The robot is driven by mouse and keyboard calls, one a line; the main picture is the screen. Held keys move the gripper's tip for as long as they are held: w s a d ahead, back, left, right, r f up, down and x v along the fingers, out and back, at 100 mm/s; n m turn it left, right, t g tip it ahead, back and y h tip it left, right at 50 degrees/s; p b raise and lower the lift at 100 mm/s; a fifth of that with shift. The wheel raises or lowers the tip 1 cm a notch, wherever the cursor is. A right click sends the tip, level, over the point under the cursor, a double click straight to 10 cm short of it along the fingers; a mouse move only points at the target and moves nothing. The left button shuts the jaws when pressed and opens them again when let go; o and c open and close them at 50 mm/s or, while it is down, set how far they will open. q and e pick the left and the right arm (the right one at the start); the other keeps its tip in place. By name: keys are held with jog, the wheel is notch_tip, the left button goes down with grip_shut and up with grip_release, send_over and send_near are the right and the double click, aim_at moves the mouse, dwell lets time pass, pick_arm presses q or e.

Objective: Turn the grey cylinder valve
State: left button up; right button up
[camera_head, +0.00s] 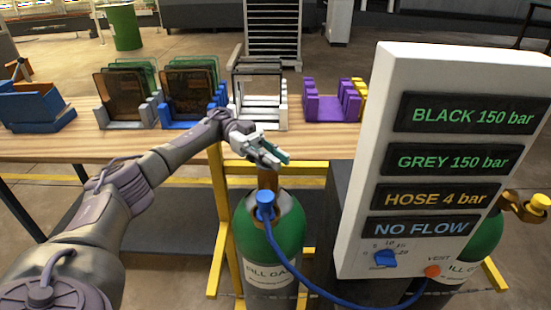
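A green gas cylinder (272,238) with a white label stands at the centre, in front of the table. A brass valve (267,181) rises from its top, with a blue hose fitting (265,201) on the front. No cylinder body looks grey; a second green cylinder (485,240) stands partly behind the panel at right, with a brass valve (524,207). My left gripper (272,155) is right above the central cylinder's valve, hiding the valve's top. Whether its fingers are closed or touch the valve is unclear. My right gripper is not in view.
A white panel (366,150) reads BLACK 150 bar, GREY 150 bar, HOSE 4 bar, NO FLOW, with a blue knob (385,258) and orange vent button (432,271). A blue hose (300,278) loops beneath. The wooden table (60,146) behind carries several racks.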

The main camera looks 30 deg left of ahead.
pick_arm(q)
jog(key=shift+o, duration=1.3)
notch_tip(320, 180, up, 10)
jog(key=shift+r, duration=0.1)
